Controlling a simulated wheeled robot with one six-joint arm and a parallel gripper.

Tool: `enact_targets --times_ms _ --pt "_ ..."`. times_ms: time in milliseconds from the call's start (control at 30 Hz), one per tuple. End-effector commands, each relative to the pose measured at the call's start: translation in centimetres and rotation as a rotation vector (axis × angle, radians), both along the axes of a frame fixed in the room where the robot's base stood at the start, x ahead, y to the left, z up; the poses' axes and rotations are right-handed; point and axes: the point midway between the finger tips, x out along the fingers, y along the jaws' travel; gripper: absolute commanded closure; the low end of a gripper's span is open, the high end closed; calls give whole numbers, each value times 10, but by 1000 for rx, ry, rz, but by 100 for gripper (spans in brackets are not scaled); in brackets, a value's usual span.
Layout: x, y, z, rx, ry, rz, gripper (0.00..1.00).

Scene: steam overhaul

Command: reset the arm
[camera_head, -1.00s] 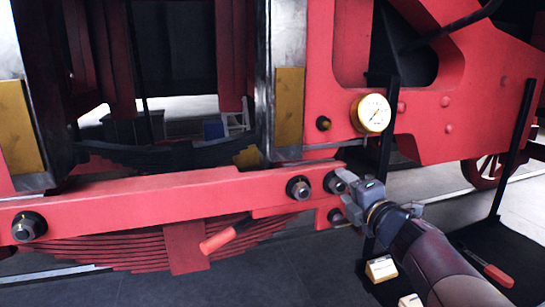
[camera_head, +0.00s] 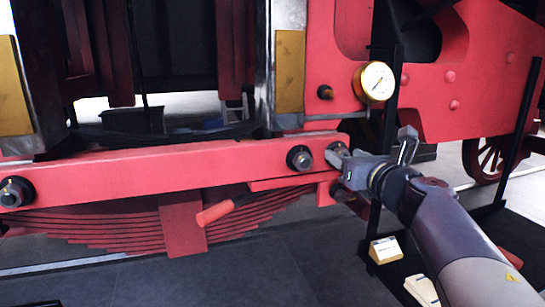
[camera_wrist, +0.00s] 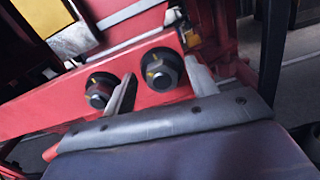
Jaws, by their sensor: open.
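My arm reaches in from the lower right in the head view. My gripper (camera_head: 340,172) is at the right end of a red beam (camera_head: 150,174), close to the end bolt (camera_head: 338,152). In the wrist view my gripper (camera_wrist: 160,82) is open, with two grey fingers spread apart. The end bolt's nut (camera_wrist: 161,69) shows between the fingers, with a yellow mark on it. Nothing is held. A second bolt (camera_wrist: 101,90) lies just left of the left finger; it also shows in the head view (camera_head: 300,158). I cannot tell whether a finger touches the beam.
A pressure gauge (camera_head: 375,82) is on the red frame above my gripper. Black posts (camera_head: 390,130) (camera_head: 519,135) stand at right. Small pale blocks (camera_head: 385,249) (camera_head: 422,290) lie below the arm.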

Motion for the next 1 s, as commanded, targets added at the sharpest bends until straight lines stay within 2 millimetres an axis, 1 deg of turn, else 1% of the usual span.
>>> enact_targets --times_ms 100,200,400,767,867,1000 --pt "0 1 -2 -94 -31 0 45" --pt "-3 0 0 -136 -45 -1 45" --pt "-10 -2 1 -131 -43 -1 45" --pt "-12 -2 1 -123 -42 0 45" --pt "-15 -2 3 -105 -45 -1 45" --pt "-25 -1 9 -55 -53 -4 45"
